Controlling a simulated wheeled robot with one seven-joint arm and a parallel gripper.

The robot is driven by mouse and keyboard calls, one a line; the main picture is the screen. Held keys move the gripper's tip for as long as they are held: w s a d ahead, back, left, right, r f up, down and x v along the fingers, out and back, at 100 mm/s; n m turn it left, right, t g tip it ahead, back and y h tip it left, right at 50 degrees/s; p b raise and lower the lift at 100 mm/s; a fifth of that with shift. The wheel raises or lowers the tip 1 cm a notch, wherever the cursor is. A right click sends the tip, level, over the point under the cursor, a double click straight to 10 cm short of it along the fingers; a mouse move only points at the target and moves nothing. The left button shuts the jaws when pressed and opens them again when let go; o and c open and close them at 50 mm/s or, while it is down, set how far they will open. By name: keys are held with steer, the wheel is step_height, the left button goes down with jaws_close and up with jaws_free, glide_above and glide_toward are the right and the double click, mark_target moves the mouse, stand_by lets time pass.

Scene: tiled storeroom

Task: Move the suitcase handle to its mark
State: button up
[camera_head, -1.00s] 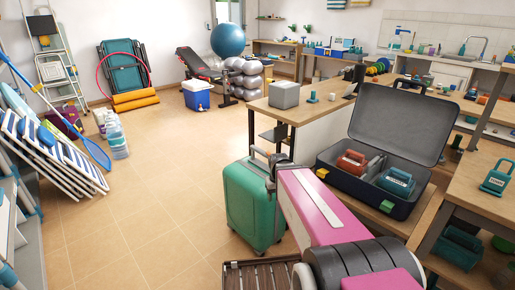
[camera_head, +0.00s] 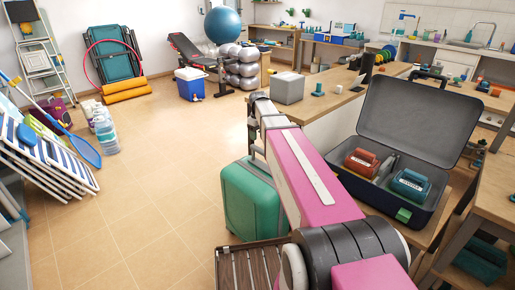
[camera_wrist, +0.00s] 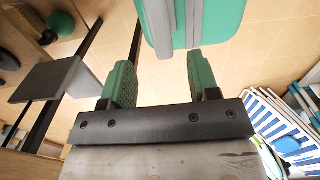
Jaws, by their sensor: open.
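The green suitcase (camera_head: 252,198) stands upright on the tiled floor, left of my pink arm, which hides its right side. Part of its grey pull handle (camera_head: 251,138) seems to rise above its top beside my arm. In the wrist view the suitcase (camera_wrist: 222,22) is at the top edge, with a grey bar (camera_wrist: 157,28) along it that may be the handle. My gripper (camera_wrist: 161,80) is open, its two green fingers apart with only floor showing between them. The suitcase lies just beyond the fingertips, and I cannot tell if they touch. I cannot make out a mark.
A dark open case (camera_head: 400,125) with red and teal tools lies on a bench at right. A grey box (camera_head: 287,88) sits on the wooden table behind my arm. A slatted wooden piece (camera_head: 240,265) is in front of the suitcase. Open floor lies to the left.

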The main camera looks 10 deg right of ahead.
mark_target(258, 148)
step_height(258, 148, down, 8)
stand_by(0.4)
steer(key=shift+r, duration=0.1)
jaws_close()
